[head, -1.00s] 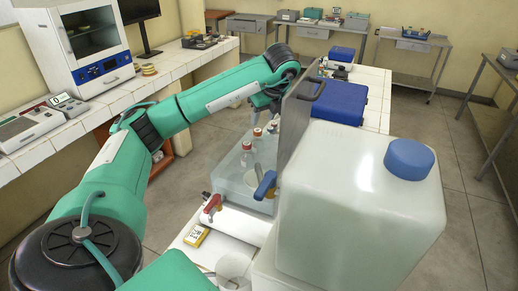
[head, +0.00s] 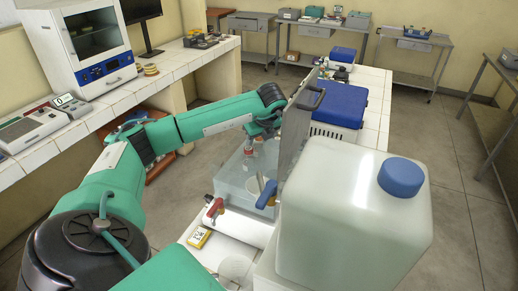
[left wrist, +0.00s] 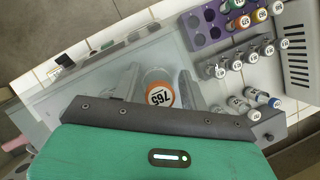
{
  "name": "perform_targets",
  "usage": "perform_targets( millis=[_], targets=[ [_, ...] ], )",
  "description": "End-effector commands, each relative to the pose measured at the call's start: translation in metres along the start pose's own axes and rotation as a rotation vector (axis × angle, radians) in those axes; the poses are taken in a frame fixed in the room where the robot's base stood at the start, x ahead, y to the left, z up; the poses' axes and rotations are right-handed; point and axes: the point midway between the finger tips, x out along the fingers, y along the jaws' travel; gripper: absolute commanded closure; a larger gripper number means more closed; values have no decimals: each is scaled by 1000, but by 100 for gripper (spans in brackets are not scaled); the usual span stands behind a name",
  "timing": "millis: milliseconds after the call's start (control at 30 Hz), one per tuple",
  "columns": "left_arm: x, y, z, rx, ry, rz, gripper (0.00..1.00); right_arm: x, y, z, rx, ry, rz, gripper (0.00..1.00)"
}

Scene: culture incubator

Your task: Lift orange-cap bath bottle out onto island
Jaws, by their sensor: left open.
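The orange-cap bottle (left wrist: 160,94) shows in the left wrist view from above, its cap a white disc marked 765 with an orange ring. It stands in the clear water bath (left wrist: 92,76), which also shows in the head view (head: 229,181). My left gripper (left wrist: 159,88) is open, with one pale finger on each side of the cap. In the head view the same gripper (head: 262,134) points down into the bath, and the bottle is partly hidden below it. I cannot tell whether the fingers touch the bottle. My right gripper is not in view.
An upright grey panel (head: 299,125) stands close right of the bath. A large white tank with a blue cap (head: 402,177) fills the right foreground. In the left wrist view, a purple rack (left wrist: 196,39) and several numbered bottles (left wrist: 244,58) stand beside the bath.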

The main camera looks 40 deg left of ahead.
Motion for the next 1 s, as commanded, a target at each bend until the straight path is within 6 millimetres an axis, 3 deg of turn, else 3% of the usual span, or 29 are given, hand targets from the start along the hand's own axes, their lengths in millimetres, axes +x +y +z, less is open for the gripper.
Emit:
perform_targets(
  millis=[133, 300, 667, 867, 1000],
  targets=[
    [0, 0, 0, 0, 0, 0, 58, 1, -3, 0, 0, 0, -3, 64],
    [0, 0, 0, 0, 0, 0, 89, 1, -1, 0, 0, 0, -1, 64],
    [-4, 0, 2, -1, -1, -1, 89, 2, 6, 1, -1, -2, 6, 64],
    [-22, -1, 9, -1, -2, -4, 89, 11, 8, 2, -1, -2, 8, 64],
    [-44, -1, 18, -3, -1, -5, 89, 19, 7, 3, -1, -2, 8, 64]
  ],
)
